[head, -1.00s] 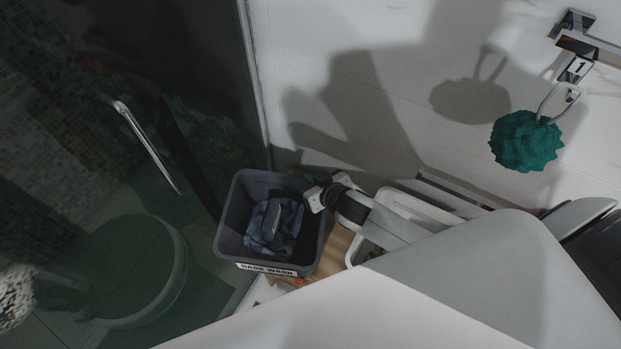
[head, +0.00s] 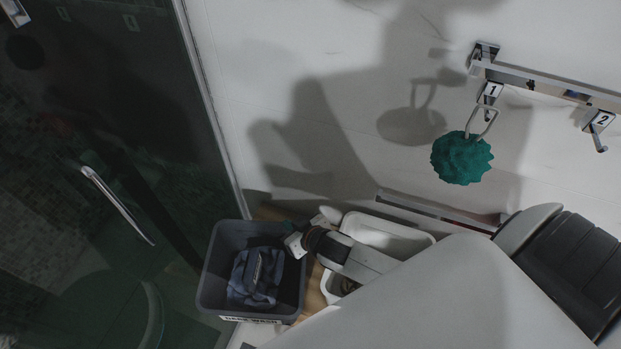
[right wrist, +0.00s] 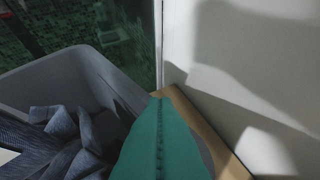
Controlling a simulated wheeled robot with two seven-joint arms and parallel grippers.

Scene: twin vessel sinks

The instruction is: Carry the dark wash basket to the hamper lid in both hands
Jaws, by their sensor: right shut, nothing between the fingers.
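The dark wash basket (head: 208,282) is a grey open bin with a white "DARK WASH" label, low in the head view. Crumpled dark blue cloth (head: 256,277) lies inside. My right gripper (head: 295,243) is at the basket's right rim; I cannot tell whether it touches. In the right wrist view, its teal fingers (right wrist: 158,104) are pressed together with a seam between them and nothing held. The basket's grey wall (right wrist: 82,62) shows to their left there. My left gripper is not in view. I cannot make out a hamper lid.
A wooden surface (head: 318,298) shows beside the basket, with a white tray (head: 395,236) to the right. A glass door with a metal handle (head: 117,205) stands left. A teal sponge (head: 462,158) hangs from a wall hook. The white wall rises behind.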

